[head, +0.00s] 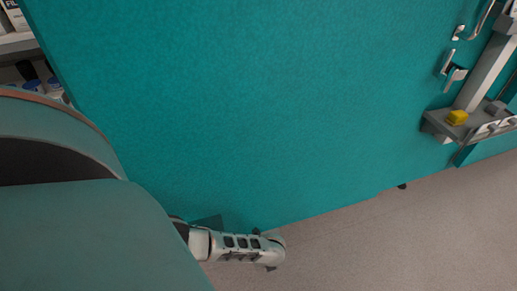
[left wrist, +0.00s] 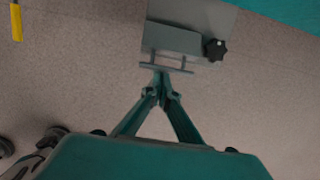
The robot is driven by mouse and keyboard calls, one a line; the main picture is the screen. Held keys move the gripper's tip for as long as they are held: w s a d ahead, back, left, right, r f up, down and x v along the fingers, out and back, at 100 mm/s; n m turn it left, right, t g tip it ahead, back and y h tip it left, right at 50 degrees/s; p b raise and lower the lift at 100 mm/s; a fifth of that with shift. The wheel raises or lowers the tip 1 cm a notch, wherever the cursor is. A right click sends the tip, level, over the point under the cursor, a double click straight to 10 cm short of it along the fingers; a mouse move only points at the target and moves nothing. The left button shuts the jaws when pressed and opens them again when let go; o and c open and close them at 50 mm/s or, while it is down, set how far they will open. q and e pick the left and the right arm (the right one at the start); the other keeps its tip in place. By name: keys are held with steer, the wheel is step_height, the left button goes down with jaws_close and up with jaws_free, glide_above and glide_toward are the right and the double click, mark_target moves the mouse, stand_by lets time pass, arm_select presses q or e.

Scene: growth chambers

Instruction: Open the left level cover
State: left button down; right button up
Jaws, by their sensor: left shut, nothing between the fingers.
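My left gripper (left wrist: 162,78) is in the left wrist view, its two teal fingers drawn together at the tips with nothing held. Just beyond the tips is a grey plate (left wrist: 175,40) with a thin bar in front and a black knob (left wrist: 215,49) at its right. I cannot tell whether the tips touch the bar, nor whether this plate belongs to the level cover. In the head view a large teal panel (head: 250,100) fills the middle. No left level cover can be clearly identified. My right gripper is not in view.
At the right of the head view are a metal latch (head: 452,72) and a grey ledge (head: 440,124) bearing a yellow block (head: 457,117). Shelves with bottles (head: 34,83) stand at far left. The speckled floor (head: 400,240) is clear at lower right.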

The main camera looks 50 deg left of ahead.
arm_select(q)
steer(key=shift+w+a+r+p, duration=0.25)
steer(key=shift+a+r+p, duration=0.2)
steer(key=shift+a+r, duration=0.25)
steer(key=shift+w+a+r+p, duration=0.3)
steer(key=shift+a+r+p, duration=0.1)
steer(key=shift+a+r, duration=0.3)
steer(key=shift+w+a+r+p, duration=0.25)
steer(key=shift+a+r+p, duration=0.2)
steer(key=shift+a+r, duration=0.2)
steer(key=shift+w+a, duration=0.1)
steer(key=shift+a, duration=0.25)
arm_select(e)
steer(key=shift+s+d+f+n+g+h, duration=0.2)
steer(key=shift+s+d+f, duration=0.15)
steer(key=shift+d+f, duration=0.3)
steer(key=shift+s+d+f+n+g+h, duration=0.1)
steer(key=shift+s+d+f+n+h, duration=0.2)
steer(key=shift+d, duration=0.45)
arm_select(q)
steer(key=shift+r, duration=0.1)
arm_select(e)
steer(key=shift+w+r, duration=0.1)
